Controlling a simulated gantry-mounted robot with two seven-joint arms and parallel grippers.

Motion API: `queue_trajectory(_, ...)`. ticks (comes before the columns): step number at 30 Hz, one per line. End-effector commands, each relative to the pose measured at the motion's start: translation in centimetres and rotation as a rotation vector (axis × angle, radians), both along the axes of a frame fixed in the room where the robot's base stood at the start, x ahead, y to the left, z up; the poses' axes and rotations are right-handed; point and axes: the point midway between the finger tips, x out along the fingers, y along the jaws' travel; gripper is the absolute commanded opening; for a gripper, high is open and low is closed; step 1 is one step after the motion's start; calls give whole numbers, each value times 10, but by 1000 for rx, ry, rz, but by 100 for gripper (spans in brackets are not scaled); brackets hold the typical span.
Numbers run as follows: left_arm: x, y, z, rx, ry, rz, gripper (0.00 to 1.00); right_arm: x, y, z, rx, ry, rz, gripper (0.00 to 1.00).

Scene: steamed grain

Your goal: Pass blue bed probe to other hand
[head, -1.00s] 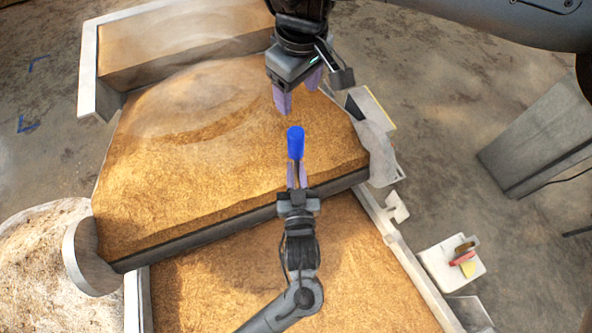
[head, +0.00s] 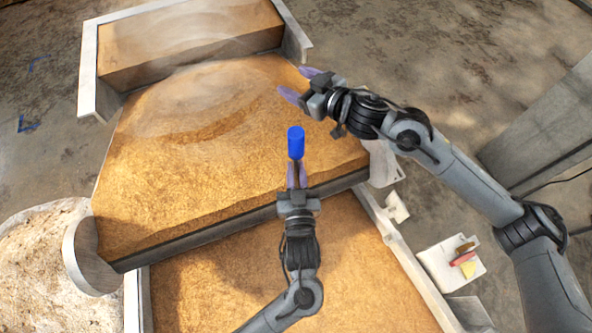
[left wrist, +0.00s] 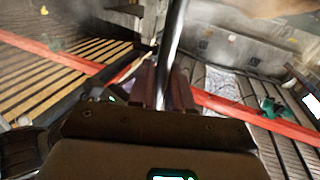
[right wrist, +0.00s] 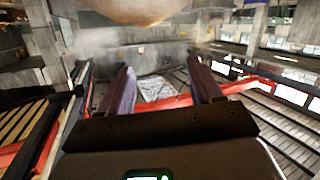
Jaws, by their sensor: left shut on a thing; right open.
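The blue bed probe (head: 296,143) shows its blue end upright above my left gripper (head: 297,176) in the head view. My left gripper is shut on the probe's thin shaft, and the metal shaft (left wrist: 174,45) stands between its fingers in the left wrist view. My right gripper (head: 301,84) is open and empty, above and apart from the probe's blue end in the head view, its fingers pointing left. In the right wrist view the two fingers of my right gripper (right wrist: 160,92) are spread with nothing between them.
A wide bed of brown grain (head: 190,175) lies beneath the grippers, with a haze over its far part. A white tray (head: 437,262) with small coloured items sits at the lower right. A round grain heap (head: 35,260) is at the lower left.

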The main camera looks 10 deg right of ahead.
Motion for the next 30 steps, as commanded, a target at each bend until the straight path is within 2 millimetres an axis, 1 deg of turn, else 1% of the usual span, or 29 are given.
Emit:
queue_trajectory(1, 0, 0, 1, 0, -1, 0, 0, -4, -17, -6, 11, -22, -47, 65)
queue_trajectory(3, 0, 0, 0, 0, -1, 0, 0, -10, -37, -12, 10, -50, -114, 65)
queue_trajectory(5, 0, 0, 0, 0, -1, 0, 0, -21, -46, -23, 4, -47, -168, 65)
queue_trajectory(8, 0, 0, 0, 0, -1, 0, 0, -47, -51, -53, -18, 11, -247, 65)
queue_trajectory(9, 0, 0, 0, 0, -1, 0, 0, -61, -52, -67, -27, 48, -274, 65)
queue_trajectory(11, 0, 0, 1, 0, -1, 0, 0, -82, -53, -87, -43, 112, -315, 65)
queue_trajectory(13, 0, 0, 1, 0, -1, 0, 0, -110, -59, -112, -69, 201, -364, 65)
queue_trajectory(14, 0, 0, 1, 0, -1, 0, 0, -122, -63, -122, -82, 240, -384, 65)
queue_trajectory(15, 0, 0, 1, 0, -1, 0, 0, -139, -68, -135, -100, 294, -408, 65)
queue_trajectory(17, 0, 0, 1, 0, -1, 0, 0, -165, -77, -153, -125, 374, -442, 65)
queue_trajectory(18, 0, 0, 1, -1, -1, 0, 0, -182, -84, -164, -143, 428, -463, 65)
queue_trajectory(20, 0, 0, 1, 0, -1, 0, 0, -207, -93, -179, -171, 508, -488, 65)
queue_trajectory(21, 0, 0, 1, 0, -1, 0, 0, -224, -100, -188, -189, 561, -501, 65)
queue_trajectory(23, 0, 0, 1, 0, -1, 0, 0, -249, -109, -200, -214, 636, -522, 65)
queue_trajectory(24, 0, 0, 1, -1, -1, 0, 0, -264, -115, -207, -230, 681, -531, 65)
queue_trajectory(27, 0, 0, 1, -1, -1, 0, 0, -300, -127, -220, -266, 786, -548, 65)
queue_trajectory(30, 0, 0, 1, 0, -1, 0, 0, -328, -137, -228, -290, 869, -561, 65)
